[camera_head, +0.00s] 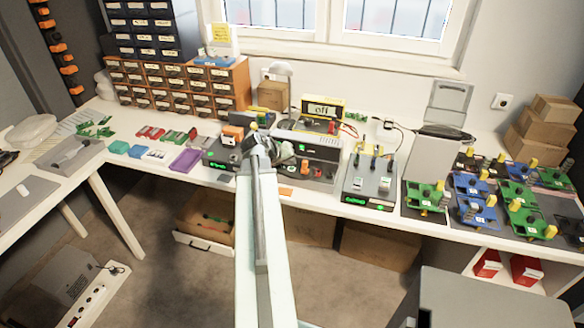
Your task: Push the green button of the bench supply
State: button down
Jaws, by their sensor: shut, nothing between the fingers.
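What looks like the bench supply (318,153) is a dark-fronted box with a pale top, at the middle of the bench under a yellow meter that reads "off". Small green marks show on its front, but I cannot tell which is the green button. A red knob or post and grey round parts show just below. My gripper (264,143) is shut and empty, at the left end of this box, over the bench. It and my arm hide part of the box's left side. I cannot tell whether it touches anything.
A grey unit with a green display (370,182) stands to the right, a dark unit with an orange top (222,152) to the left. Green and blue boards (475,198) crowd the right end. A lamp (284,75) and drawer cabinets (178,84) stand behind.

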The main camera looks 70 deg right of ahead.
dwell(0.4)
jog(key=shift+f+b, duration=0.45)
jog(key=shift+f, duration=0.1)
jog(key=shift+r+p, duration=0.45)
jog(key=shift+r, duration=0.1)
notch_tip(320, 180, up, 6)
jog(key=p, duration=0.6)
